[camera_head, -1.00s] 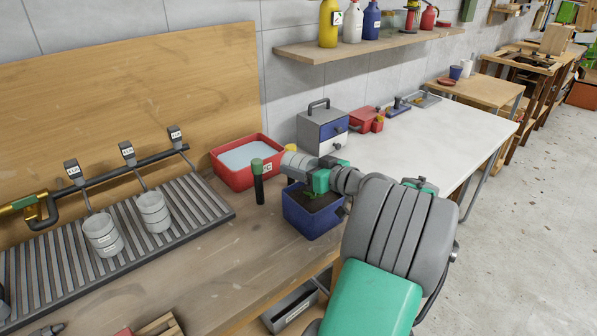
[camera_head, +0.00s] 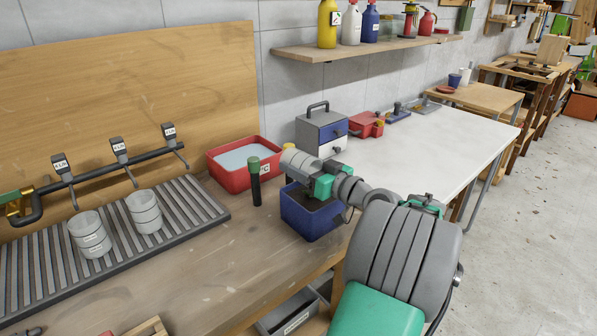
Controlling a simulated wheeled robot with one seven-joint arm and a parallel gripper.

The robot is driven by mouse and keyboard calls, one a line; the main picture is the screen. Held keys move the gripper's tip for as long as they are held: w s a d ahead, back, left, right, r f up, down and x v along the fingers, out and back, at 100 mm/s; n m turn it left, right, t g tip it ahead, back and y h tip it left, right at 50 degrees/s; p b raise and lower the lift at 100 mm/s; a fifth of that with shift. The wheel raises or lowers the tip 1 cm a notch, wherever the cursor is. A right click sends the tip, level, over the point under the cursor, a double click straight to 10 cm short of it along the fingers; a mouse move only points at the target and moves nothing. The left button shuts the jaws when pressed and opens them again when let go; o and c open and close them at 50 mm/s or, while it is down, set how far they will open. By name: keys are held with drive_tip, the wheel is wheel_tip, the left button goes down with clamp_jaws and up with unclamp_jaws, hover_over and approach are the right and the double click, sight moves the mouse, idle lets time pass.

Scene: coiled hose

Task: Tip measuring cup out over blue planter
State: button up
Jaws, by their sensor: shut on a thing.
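The blue planter (camera_head: 311,222) stands near the front edge of the wooden bench; my wrist covers much of its opening. A pale grey ringed measuring cup (camera_head: 298,163) is held in the air over the planter's back left side. It lies tilted well over, its far end toward the upper left. My gripper (camera_head: 315,178), at the end of the green and grey wrist, is shut on this cup. The fingertips are mostly hidden, and I cannot see inside the cup or any flow from it.
Two similar cups (camera_head: 90,233) stand on the slatted rack (camera_head: 190,208) below taps. A dark green-capped tube (camera_head: 255,182) stands left of the planter. A red tub (camera_head: 228,178) and a grey drawer box (camera_head: 321,133) stand behind. The white table (camera_head: 440,135) is mostly clear.

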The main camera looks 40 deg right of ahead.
drive_tip(key=shift+s+f+t+b, duration=0.15)
drive_tip(key=shift+t+b, duration=0.45)
drive_tip(key=shift+b, duration=1.55)
drive_tip(key=shift+r+b, duration=0.2)
drive_tip(key=shift+b, duration=0.4)
